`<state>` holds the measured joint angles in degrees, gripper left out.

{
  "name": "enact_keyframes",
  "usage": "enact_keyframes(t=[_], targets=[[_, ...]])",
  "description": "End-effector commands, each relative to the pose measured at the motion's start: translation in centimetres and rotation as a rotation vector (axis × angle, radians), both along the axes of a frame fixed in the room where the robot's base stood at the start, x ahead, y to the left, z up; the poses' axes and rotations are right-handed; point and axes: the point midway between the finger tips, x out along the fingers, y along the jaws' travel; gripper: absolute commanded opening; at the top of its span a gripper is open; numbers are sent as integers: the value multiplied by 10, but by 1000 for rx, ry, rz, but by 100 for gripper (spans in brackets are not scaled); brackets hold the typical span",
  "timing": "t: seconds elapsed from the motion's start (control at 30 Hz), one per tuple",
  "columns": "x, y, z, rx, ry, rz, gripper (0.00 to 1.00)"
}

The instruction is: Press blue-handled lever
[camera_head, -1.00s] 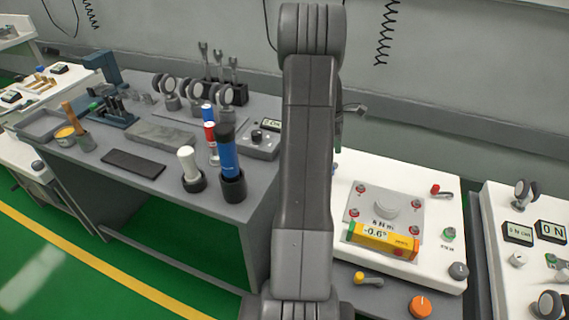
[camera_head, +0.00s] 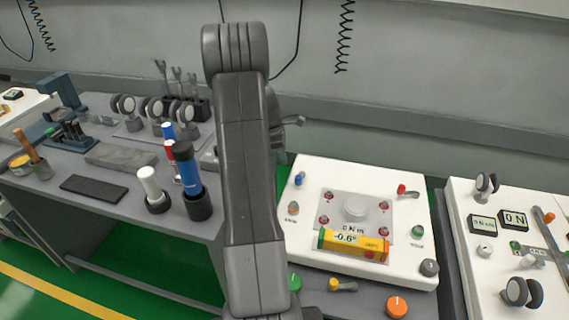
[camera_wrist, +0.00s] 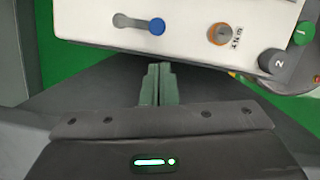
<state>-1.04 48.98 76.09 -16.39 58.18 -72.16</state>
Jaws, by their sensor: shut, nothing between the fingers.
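The blue-handled lever (camera_head: 298,180) is at the left rear of a white panel (camera_head: 312,172) in the head view. In the wrist view its round blue knob (camera_wrist: 156,26) sits at the right end of a short grey lever arm, near the top. My gripper (camera_wrist: 158,68) shows below it in the wrist view, its fingers together and empty. The fingertips are short of the panel's edge in that picture and do not appear to touch the lever. In the head view my arm hides much of the space left of the panel.
The panel also carries a red-handled lever (camera_head: 402,189), an orange knob (camera_head: 293,208), a green knob (camera_head: 417,231), a dark knob (camera_head: 429,267) and a yellow level (camera_head: 353,245). A grey bench (camera_head: 125,198) with tools stands left. Another white panel (camera_head: 470,220) stands right.

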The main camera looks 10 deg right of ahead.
Motion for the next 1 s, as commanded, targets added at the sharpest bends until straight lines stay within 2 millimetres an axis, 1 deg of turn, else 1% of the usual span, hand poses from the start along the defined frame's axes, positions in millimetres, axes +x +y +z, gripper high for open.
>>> enact_keyframes(t=[0.03, 0.2, 0.4, 0.6, 1.0], targets=[[-1, -2, -11, 0, 3, -1, 0], [-3, -10, -42, 0, 4, -2, 0], [-3, -17, -70, -1, 2, 0, 0], [-3, -20, -80, 0, 0, 0, 0], [-3, -20, -81, 0, 0, 4, 0]])
